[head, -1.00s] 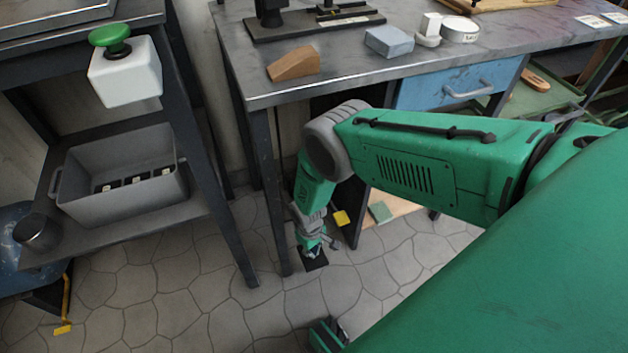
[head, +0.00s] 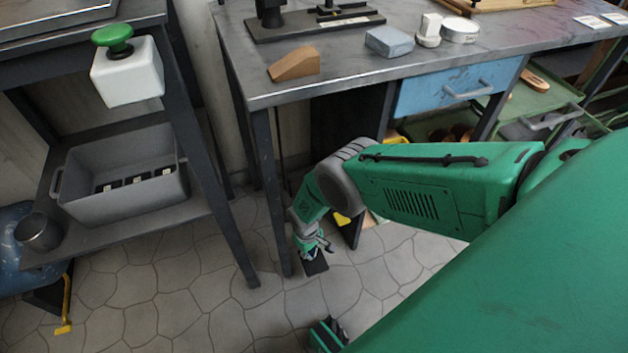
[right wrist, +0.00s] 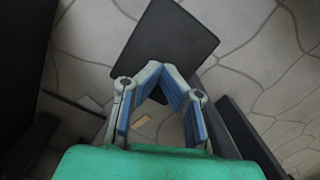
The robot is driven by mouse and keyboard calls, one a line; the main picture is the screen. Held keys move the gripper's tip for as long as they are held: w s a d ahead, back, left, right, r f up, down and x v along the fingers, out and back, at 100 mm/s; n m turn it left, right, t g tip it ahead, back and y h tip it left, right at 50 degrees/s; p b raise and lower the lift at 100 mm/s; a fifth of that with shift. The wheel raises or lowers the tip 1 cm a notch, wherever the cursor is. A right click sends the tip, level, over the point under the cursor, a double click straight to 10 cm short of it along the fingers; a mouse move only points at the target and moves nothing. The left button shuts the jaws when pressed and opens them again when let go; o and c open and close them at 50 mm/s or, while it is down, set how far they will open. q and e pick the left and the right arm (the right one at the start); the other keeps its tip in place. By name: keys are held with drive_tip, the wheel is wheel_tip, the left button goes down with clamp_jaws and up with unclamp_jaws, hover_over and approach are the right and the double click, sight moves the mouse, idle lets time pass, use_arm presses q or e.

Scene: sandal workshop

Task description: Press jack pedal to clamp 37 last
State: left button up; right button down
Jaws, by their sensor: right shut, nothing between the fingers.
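A flat black plate (head: 315,266), which looks like the jack pedal, is low over the stone floor by the bench's front leg. In the right wrist view the dark plate (right wrist: 172,38) is just ahead of the fingertips. My right gripper (head: 316,248) is shut and empty, pointing down right at the plate; I cannot tell whether it touches it. It also shows in the right wrist view (right wrist: 158,67), its blue-padded fingers meeting at the tips. A black stand (head: 270,14) is cut off at the top. I cannot make out the 37 last. My left gripper is not in view.
The grey workbench (head: 350,75) with a blue drawer (head: 455,88) stands above my right arm. A yellow pedal (head: 64,329) is at lower left. The floor between is clear.

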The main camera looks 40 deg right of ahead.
drive_tip(key=shift+w+a+r, duration=0.15)
drive_tip(key=shift+w+r, duration=0.05)
drive_tip(key=shift+w, duration=0.3)
drive_tip(key=shift+w+a+r, duration=0.15)
drive_tip(key=shift+w, duration=0.3)
drive_tip(key=shift+r, duration=0.2)
drive_tip(key=shift+w+r, duration=0.2)
drive_tip(key=shift+r, duration=1.55)
drive_tip(key=shift+w+r, duration=0.15)
drive_tip(key=shift+r, duration=1.55)
